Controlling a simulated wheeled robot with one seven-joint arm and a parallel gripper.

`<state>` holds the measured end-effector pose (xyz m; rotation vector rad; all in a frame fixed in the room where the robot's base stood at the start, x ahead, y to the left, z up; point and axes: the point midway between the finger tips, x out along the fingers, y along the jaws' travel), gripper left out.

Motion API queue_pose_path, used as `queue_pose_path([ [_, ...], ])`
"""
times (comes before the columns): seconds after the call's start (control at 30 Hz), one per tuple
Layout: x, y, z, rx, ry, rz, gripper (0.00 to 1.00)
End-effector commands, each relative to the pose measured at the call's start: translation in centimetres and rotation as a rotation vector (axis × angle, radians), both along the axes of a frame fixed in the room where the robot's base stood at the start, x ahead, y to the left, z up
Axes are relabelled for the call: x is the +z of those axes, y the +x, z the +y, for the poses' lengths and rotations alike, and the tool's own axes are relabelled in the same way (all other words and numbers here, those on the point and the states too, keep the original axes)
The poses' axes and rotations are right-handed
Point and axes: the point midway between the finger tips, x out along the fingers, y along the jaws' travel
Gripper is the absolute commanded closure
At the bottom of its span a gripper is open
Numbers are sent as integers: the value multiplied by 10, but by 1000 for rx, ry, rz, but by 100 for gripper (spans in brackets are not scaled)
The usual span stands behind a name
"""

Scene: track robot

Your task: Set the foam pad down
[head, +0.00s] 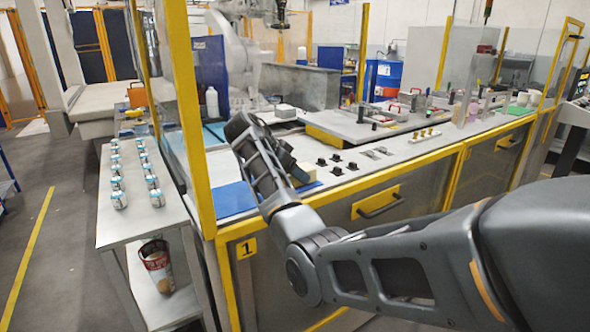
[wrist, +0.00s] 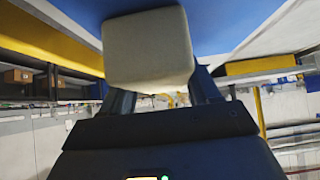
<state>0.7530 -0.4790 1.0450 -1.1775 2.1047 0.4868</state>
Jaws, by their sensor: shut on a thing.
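The foam pad (wrist: 148,48) is a pale, off-white block with rounded corners. In the wrist view it sits between the two dark fingers of my gripper (wrist: 163,92), which is shut on it. A blue surface (wrist: 230,22) fills the view beyond the pad. In the head view a cream block (head: 304,172), likely the same pad, shows beside my arm above the bench; my arm hides much of the gripper there. A flat blue mat (head: 234,199) lies on the bench to the left of it. I cannot tell whether the pad touches anything below.
Small black blocks (head: 336,158) stand right of the pad on the bench. A yellow post (head: 190,120) rises at the bench's left corner. A side table (head: 130,228) holds two rows of cans. A pale block (head: 285,111) lies farther back.

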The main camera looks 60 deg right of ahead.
Motion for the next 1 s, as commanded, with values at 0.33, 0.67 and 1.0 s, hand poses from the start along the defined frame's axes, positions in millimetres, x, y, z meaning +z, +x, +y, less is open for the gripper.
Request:
queue_pose_path([
  [0.33, -3, 0, 0, 0, 1, -1, 37],
  [0.67, -2, 0, 0, 0, 1, -1, 13],
  [1.0, 9, 7, 9, 4, 0, -2, 13],
])
